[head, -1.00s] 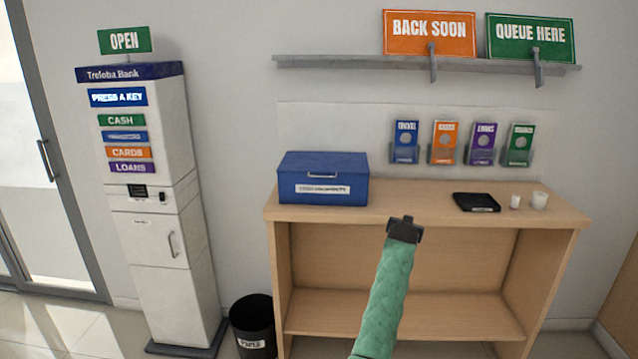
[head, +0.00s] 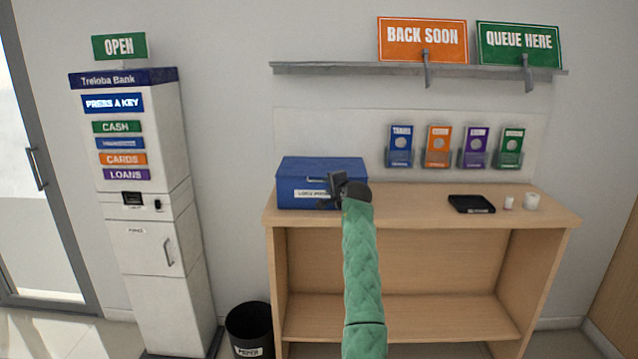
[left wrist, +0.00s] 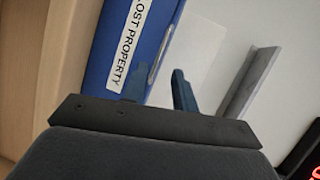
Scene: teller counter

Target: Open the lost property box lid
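The blue lost property box (head: 292,182) stands on the left end of the wooden counter with its lid (head: 322,164) down. It also shows in the left wrist view (left wrist: 104,57), with its white "LOST PROPERTY" label and a slim metal handle (left wrist: 161,54) beside the label. My left gripper (head: 335,184) is in front of the box's front face and hides the handle in the head view. In the left wrist view its two fingers (left wrist: 160,88) are apart, with the handle beyond the gap between them. I cannot tell whether they touch it. My right gripper is not in view.
Leaflet holders (head: 438,150) hang on the wall behind. A kiosk (head: 140,215) and black bin (head: 249,328) stand left.

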